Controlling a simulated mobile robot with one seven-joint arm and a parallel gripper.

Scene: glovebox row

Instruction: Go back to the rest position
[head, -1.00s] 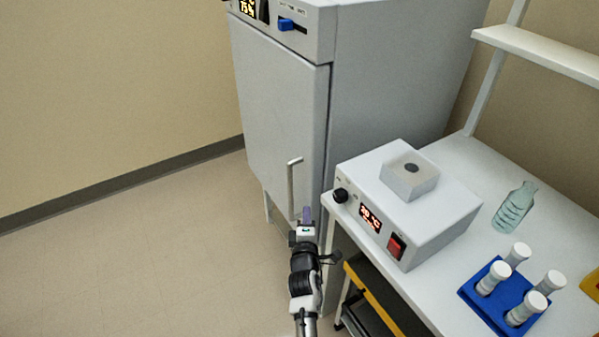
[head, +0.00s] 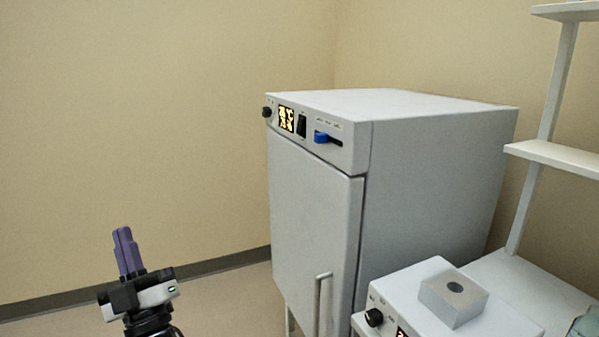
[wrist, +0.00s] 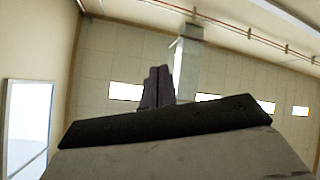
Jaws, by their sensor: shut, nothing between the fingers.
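My gripper (head: 126,252) is at the lower left of the head view, with its purple fingers pointing up and pressed together. It is shut and empty, in open air to the left of the grey cabinet and touching nothing. In the wrist view the fingers (wrist: 157,88) stand close together against a tiled ceiling with bright light panels.
The grey cabinet (head: 312,220) has a shut door, a door handle (head: 323,300) and a blue slider (head: 321,137). A white device (head: 390,292) with a block (head: 453,298) on top stands on the bench at lower right. Shelves (head: 570,158) rise at right. Free room lies left.

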